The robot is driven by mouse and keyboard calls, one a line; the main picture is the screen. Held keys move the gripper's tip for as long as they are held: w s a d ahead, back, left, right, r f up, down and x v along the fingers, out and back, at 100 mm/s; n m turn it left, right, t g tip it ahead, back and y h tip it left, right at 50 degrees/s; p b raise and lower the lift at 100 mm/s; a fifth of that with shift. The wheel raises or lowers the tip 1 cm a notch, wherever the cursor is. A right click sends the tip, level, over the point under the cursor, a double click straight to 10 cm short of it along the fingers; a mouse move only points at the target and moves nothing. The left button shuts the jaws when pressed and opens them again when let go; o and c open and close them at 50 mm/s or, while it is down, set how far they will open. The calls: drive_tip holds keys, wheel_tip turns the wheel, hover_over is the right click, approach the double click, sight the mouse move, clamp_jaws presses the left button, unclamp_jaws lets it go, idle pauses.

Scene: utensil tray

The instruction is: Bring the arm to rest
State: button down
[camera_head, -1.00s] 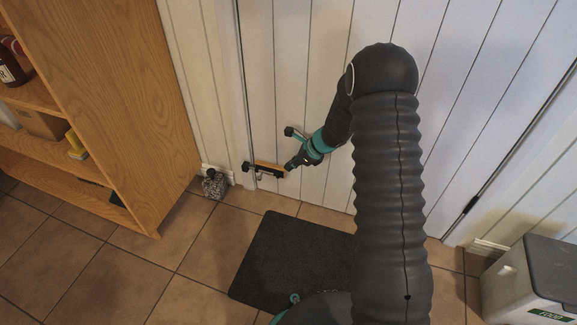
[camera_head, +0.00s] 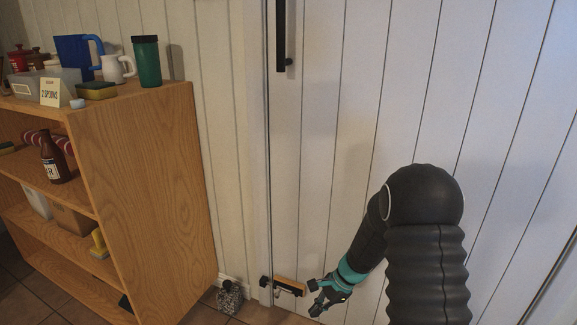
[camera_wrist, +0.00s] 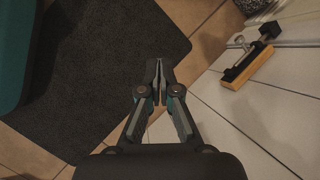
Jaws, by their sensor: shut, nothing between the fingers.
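My gripper (camera_head: 318,312) hangs low in front of the white plank door (camera_head: 350,120), at the lower right of the head view. In the wrist view my gripper (camera_wrist: 159,66) points down over the floor, its fingers closed together with nothing between them. A wood-and-black latch (camera_head: 290,286) at the foot of the door is just left of my gripper. The latch also shows in the wrist view (camera_wrist: 248,66), to the right of the fingers and apart from them.
A wooden shelf unit (camera_head: 150,190) stands at the left with a blue pitcher (camera_head: 74,55), a green tumbler (camera_head: 147,62) and a tray (camera_head: 30,92) on top. A speckled block (camera_head: 229,296) sits by the door frame. A dark mat (camera_wrist: 100,60) lies on the tiled floor.

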drive_tip(key=s+d+r+n+t+h+p, duration=0.2)
drive_tip(key=s+r+n, duration=0.2)
drive_tip(key=s+r, duration=0.4)
drive_tip(key=s+d+r+n+t+h+p, duration=0.2)
drive_tip(key=s+r, duration=0.7)
drive_tip(key=r, duration=0.7)
drive_tip(key=s+d+r+n+t+h+p, duration=0.1)
drive_tip(key=s+d+r+n+t+p, duration=0.1)
drive_tip(key=s+d+r+n, duration=0.2)
drive_tip(key=s+r+n, duration=0.3)
drive_tip(key=s+r, duration=0.2)
drive_tip(key=r, duration=0.3)
drive_tip(key=shift+r+h, duration=0.4)
drive_tip(key=shift+a, duration=0.1)
